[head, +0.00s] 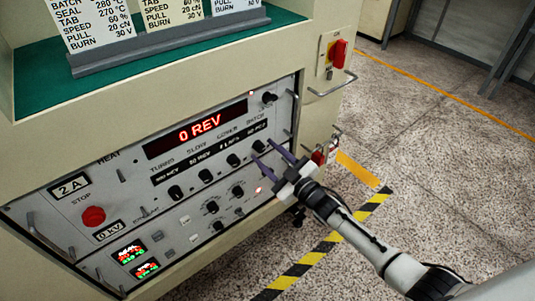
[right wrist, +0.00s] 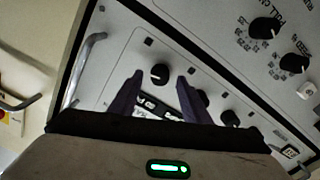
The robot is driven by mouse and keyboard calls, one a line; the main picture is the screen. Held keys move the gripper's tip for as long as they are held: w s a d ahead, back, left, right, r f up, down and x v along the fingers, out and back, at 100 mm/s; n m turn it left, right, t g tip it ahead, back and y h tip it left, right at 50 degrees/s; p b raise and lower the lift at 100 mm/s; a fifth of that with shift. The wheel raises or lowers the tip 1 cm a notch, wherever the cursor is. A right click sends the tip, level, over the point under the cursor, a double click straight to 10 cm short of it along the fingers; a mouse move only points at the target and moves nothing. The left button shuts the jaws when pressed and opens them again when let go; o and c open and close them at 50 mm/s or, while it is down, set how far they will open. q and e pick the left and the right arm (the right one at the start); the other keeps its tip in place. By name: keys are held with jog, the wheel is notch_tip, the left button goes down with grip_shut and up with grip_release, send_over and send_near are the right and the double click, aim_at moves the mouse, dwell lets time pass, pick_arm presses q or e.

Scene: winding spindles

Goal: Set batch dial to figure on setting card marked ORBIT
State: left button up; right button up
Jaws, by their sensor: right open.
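The batch dial (head: 258,147) is a small black knob at the right end of the dial row on the grey front panel, under the BATCH label. It also shows in the right wrist view (right wrist: 160,73). My right gripper (head: 261,148) is open, its two dark fingers pointing at the panel with the dial between their tips in the picture. I cannot tell whether they touch it. Three setting cards (head: 95,22) stand in a grey holder on the green shelf. Their tops are cut off, so no ORBIT name shows. My left gripper is not in view.
The red display (head: 195,130) reads 0 REV. Other black knobs (head: 232,160) sit left of the batch dial. A red stop button (head: 93,216) is at lower left. A metal handle (right wrist: 88,68) runs beside the panel.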

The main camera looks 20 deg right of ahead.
jog(key=shift+s+d, duration=0.2)
jog(key=shift+s, duration=0.25)
pick_arm(q)
jog(key=p, duration=0.1)
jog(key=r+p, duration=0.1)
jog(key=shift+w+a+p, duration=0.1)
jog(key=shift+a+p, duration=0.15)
jog(key=shift+p, duration=0.05)
pick_arm(e)
jog(key=v, duration=0.9)
jog(key=shift+s, duration=0.15)
